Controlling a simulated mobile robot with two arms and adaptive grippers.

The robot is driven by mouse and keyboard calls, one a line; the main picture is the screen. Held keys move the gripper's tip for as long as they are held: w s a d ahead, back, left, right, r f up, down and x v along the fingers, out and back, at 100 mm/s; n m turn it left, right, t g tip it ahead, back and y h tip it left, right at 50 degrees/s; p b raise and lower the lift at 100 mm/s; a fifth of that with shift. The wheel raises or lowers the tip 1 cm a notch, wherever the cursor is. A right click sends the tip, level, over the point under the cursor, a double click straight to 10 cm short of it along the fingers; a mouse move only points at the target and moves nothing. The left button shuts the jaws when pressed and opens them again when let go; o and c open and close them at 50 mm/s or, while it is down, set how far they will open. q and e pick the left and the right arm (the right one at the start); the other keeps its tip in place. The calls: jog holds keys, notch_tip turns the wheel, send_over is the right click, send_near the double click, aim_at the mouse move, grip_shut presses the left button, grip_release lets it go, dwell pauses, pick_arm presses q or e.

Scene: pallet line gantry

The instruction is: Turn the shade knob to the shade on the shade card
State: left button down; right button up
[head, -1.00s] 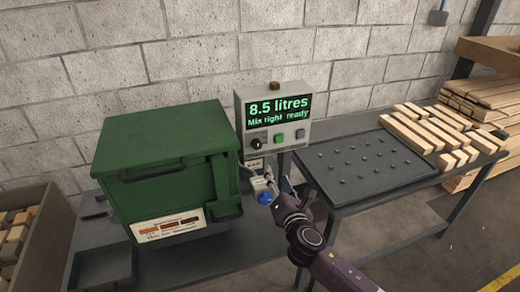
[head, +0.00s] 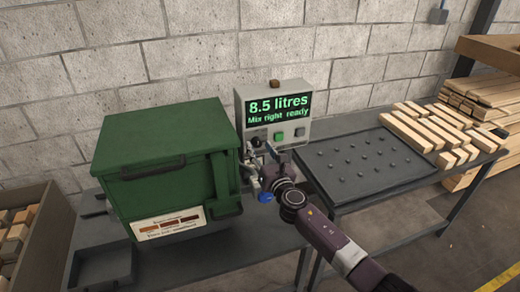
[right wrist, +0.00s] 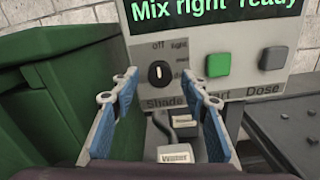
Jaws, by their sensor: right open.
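The shade knob (right wrist: 159,74) is a black round knob with a white mark on the grey control box (right wrist: 230,45). The mark points roughly up; the labels around it include "off" and "light", others are partly covered. My right gripper (right wrist: 161,84) is open, its blue-padded fingers either side of the knob in the picture, apparently short of it. In the head view my right gripper (head: 262,160) is just in front of the box's lower left. The shade card (head: 172,226) on the green cabinet (head: 155,145) shows several brown swatches; its writing is too small to read. My left gripper is out of view.
A studded dark tray (head: 350,165) and wood blocks (head: 430,130) lie to the right.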

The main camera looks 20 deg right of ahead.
jog(key=shift+w, duration=0.15)
grip_shut()
dwell(0.4)
